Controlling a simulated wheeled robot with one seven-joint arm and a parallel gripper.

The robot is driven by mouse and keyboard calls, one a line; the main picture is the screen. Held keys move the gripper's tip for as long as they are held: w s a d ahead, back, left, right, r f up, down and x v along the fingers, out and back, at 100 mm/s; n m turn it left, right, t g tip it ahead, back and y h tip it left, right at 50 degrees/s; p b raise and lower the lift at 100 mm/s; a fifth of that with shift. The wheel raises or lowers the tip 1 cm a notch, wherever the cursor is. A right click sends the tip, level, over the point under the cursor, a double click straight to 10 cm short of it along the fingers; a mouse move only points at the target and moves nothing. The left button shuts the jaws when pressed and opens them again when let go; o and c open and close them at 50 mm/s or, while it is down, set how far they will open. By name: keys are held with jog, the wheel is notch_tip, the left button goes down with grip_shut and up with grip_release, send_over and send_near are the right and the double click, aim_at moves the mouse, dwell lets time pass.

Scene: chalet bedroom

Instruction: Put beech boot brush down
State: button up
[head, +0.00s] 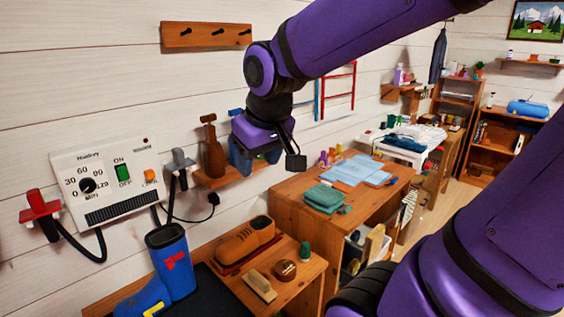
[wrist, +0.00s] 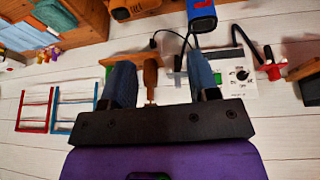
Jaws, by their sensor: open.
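The beech boot brush, a pale wooden block (head: 261,286), lies on the low wooden bench (head: 305,272) in front of the brown shoe, in the head view. I do not make it out in the wrist view. My gripper (head: 254,160) is up near the wall, above and apart from the bench. Its two blue fingers stand wide apart in the wrist view (wrist: 161,80), and nothing is held between them. A brown wooden handled item (wrist: 150,75) shows behind the gap, at the wall shelf.
The brown shoe (head: 244,240), a round tin (head: 285,269) and a green-capped bottle (head: 305,250) share the bench. Blue boots (head: 172,262) stand left on a dark mat. A control panel (head: 106,182) is on the wall. A desk (head: 285,190) with folded cloths stands right.

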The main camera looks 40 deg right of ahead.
jog(key=s+a+r, duration=0.2)
jog(key=s, duration=0.7)
jog(key=shift+r+t+y, duration=0.3)
jog(key=shift+r+t, duration=0.1)
jog(key=shift+o, duration=0.4)
jog(key=shift+w, duration=0.15)
